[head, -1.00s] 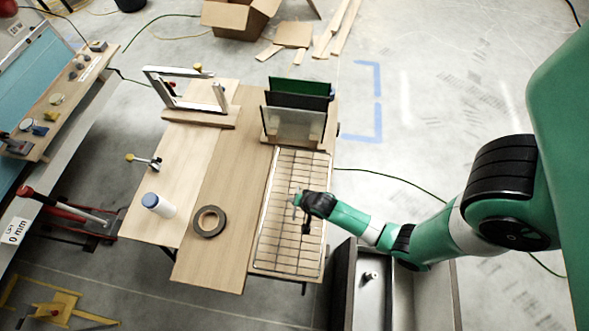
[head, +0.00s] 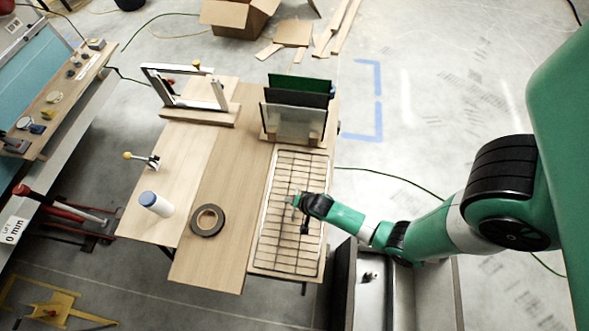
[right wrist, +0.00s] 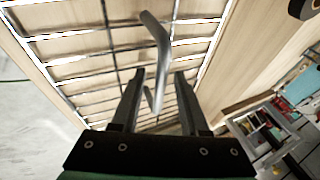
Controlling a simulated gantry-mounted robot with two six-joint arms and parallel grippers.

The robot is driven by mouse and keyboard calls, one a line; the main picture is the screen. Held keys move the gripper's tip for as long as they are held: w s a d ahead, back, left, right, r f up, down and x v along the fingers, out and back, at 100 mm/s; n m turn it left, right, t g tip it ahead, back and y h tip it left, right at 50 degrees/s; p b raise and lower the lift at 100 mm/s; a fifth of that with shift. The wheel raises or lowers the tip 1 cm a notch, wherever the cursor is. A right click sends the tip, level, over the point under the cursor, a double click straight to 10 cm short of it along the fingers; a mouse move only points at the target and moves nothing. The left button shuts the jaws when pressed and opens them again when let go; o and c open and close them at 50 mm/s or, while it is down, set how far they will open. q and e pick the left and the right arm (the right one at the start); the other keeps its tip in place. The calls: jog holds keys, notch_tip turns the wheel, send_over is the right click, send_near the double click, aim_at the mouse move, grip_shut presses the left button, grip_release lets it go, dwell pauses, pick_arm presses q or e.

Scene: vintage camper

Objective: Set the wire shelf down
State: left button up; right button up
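The wire shelf (head: 283,250) is a rectangular metal grid with a pale rim. It appears to lie flat on the right part of the wooden table, its long side running front to back. My right gripper (head: 297,200) is over the shelf's middle. In the right wrist view, the two fingers of my right gripper (right wrist: 158,78) stand apart, with a bent grey bar (right wrist: 161,45) between them and visible gaps on both sides. The shelf's grid (right wrist: 95,69) lies beyond the fingers. My left gripper is not in view.
Upright panels in a wooden rack (head: 295,120) stand just behind the shelf. A black tape roll (head: 207,220), a white bottle (head: 156,204) and a metal frame on a wooden base (head: 190,105) are on the table's left. Bare table (head: 236,180) lies left of the shelf.

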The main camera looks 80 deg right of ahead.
jog(key=shift+r, duration=0.1)
jog(key=shift+r, duration=0.3)
jog(key=p+v, duration=0.5)
jog(key=v, duration=0.6)
jog(key=shift+s+a+r, duration=0.15)
jog(key=shift+s+r, duration=0.05)
